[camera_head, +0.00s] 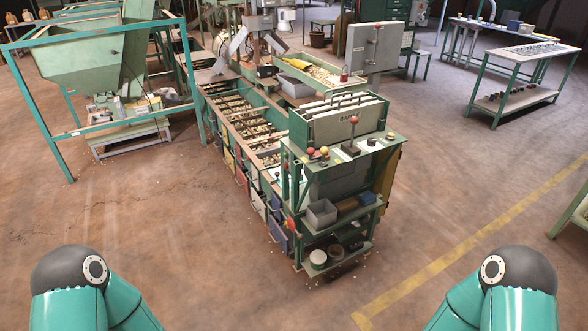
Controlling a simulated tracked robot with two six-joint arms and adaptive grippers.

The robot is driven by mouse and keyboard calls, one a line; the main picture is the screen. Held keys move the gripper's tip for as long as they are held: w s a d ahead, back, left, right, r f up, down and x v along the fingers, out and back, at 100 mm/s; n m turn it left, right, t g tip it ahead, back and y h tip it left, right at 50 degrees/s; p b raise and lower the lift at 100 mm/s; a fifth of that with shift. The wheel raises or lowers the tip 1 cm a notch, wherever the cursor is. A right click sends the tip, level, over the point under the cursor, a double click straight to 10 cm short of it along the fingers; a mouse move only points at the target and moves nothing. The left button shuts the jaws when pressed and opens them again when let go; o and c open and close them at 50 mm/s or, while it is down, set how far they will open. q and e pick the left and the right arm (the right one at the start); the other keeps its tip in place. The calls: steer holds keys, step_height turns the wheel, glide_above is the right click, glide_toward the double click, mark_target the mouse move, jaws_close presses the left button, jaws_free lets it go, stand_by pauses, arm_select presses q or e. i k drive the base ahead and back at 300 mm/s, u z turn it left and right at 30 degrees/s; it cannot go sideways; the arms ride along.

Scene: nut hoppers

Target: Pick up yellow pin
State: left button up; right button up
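I cannot make out a yellow pin for certain. Several small knob-like pieces stand on the green top shelf of the machine in the middle; one is an orange-yellow knob (324,150), with a red knob (311,151) beside it. A red-topped lever (353,120) rises to their right. They are too small to tell which, if any, is a pin. Only the teal upper parts of my two arms show, at the bottom left and bottom right. Both grippers are out of view, so what they hold is hidden.
The machine's long hopper bed (240,118) runs back from its shelves. A grey bin (322,213) sits on a lower shelf. A green hopper frame (187,80) stands left, and a workbench (525,53) back right. The brown floor between my arms and the machine is clear.

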mark_target(325, 149)
steer(key=z, duration=0.15)
steer(key=i, duration=0.9)
steer(key=u, duration=0.3)
steer(key=k, duration=0.35)
steer(key=z, duration=0.55)
steer(key=i, duration=1.2)
steer(key=u, duration=0.7)
